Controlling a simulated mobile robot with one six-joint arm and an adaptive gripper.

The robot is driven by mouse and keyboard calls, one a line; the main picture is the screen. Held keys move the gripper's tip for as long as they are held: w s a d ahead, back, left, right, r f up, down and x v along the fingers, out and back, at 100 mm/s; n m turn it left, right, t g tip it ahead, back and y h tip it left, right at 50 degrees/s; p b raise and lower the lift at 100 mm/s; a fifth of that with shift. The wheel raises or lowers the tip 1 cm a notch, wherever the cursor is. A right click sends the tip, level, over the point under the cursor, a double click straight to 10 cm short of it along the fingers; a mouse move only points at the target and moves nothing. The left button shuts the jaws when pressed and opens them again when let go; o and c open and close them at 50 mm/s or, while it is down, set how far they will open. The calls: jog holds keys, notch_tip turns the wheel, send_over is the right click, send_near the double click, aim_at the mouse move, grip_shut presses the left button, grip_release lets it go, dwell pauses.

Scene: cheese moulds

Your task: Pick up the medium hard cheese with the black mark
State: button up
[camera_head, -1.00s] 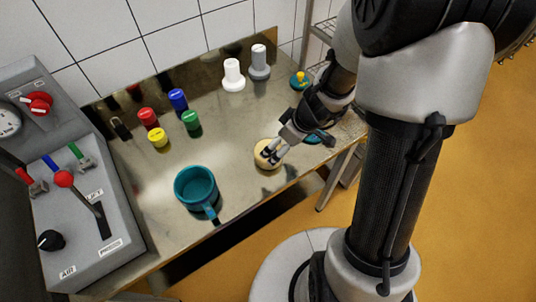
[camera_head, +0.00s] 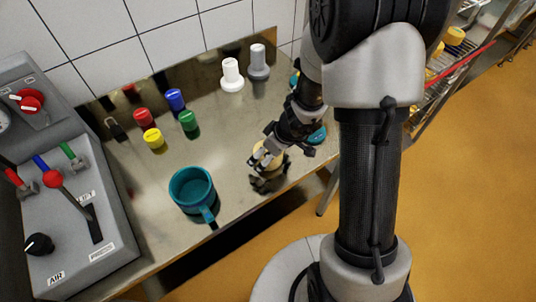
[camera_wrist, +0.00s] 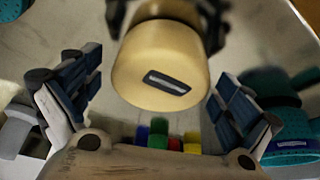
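A pale yellow, round cheese (camera_wrist: 158,50) with a dark bar-shaped mark (camera_wrist: 167,83) fills the upper middle of the wrist view. In the head view the cheese (camera_head: 277,160) sits near the table's front edge, partly hidden by my gripper. My gripper (camera_wrist: 155,98) is open, with one finger on each side of the cheese. Narrow gaps show between the fingers and the cheese in the wrist view. In the head view my gripper (camera_head: 262,158) is at the cheese, and a dark shadow lies on the table just in front of it.
A teal mug (camera_head: 192,190) stands left of the cheese. A teal round piece (camera_head: 318,135) lies to the right, close to my gripper. Red, yellow, blue and green pieces (camera_head: 174,99) and white and grey posts (camera_head: 231,76) stand farther back. A control box (camera_head: 92,215) is at left.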

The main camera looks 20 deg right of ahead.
jog(key=c, duration=1.1)
notch_tip(320, 180, up, 20)
jog(key=p, duration=1.1)
